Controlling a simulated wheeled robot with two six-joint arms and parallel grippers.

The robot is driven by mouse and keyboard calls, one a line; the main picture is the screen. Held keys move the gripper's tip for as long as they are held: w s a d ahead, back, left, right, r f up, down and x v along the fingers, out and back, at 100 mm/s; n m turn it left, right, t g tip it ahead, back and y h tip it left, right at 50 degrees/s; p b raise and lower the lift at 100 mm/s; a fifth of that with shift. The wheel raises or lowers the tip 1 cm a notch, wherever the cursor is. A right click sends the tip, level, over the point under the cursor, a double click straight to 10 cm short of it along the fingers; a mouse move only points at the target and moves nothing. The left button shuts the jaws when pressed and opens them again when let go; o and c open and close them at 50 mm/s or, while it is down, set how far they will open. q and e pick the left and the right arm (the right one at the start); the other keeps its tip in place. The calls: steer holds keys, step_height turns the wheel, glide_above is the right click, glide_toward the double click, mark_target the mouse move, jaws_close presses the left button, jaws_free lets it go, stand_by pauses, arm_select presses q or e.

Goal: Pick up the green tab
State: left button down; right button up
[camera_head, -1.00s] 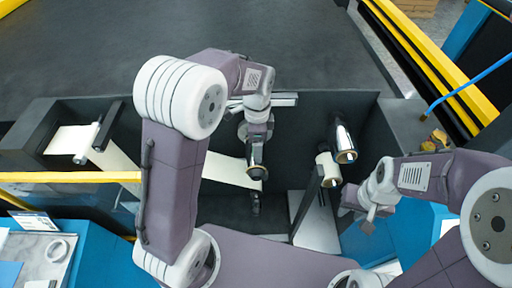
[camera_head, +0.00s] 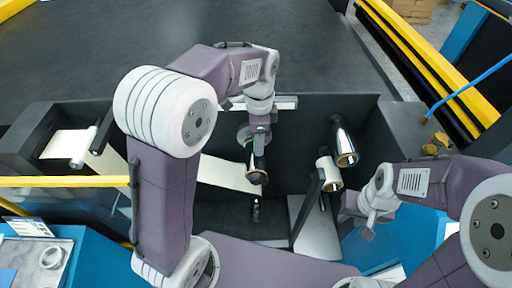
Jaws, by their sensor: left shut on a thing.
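I cannot make out a green tab in the head view. My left gripper (camera_head: 258,170) points down into the dark machine bay, at the right end of a white sheet (camera_head: 222,174). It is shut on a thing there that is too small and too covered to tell. My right gripper (camera_head: 366,226) is at the right, over the front edge of the bay, apart from the sheet. Its fingers are too small to tell whether they are open or shut.
The sheet runs left behind my arm toward a white roll (camera_head: 84,155). Two shiny rollers (camera_head: 344,148) (camera_head: 328,174) stand right of my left gripper. A slanted black bar (camera_head: 306,208) and a grey plate (camera_head: 318,232) lie below them. A yellow rail (camera_head: 62,182) crosses the left.

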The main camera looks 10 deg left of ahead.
arm_select(q)
steer(key=s+d+r+b, duration=0.1)
steer(key=s+d+r, duration=0.5)
steer(key=s+d, duration=0.1)
steer(key=shift+d+b, duration=0.4)
steer(key=shift+d, duration=0.15)
steer(key=h+p, duration=0.2)
steer(key=p, duration=0.8)
glide_above(255, 158)
steer(key=f, duration=0.3)
steer(key=shift+s+d+f, duration=0.2)
steer(key=shift+d+f, duration=0.05)
steer(key=shift+f, duration=0.05)
steer(key=shift+a+t, duration=0.3)
steer(key=shift+a, duration=0.05)
steer(key=shift+w+f, duration=0.1)
steer(key=shift+d+f+b, duration=0.1)
steer(key=shift+b, duration=0.2)
steer(key=shift+f, duration=0.15)
steer(key=shift+f+b, duration=2.55)
steer(key=shift+f, duration=0.4)
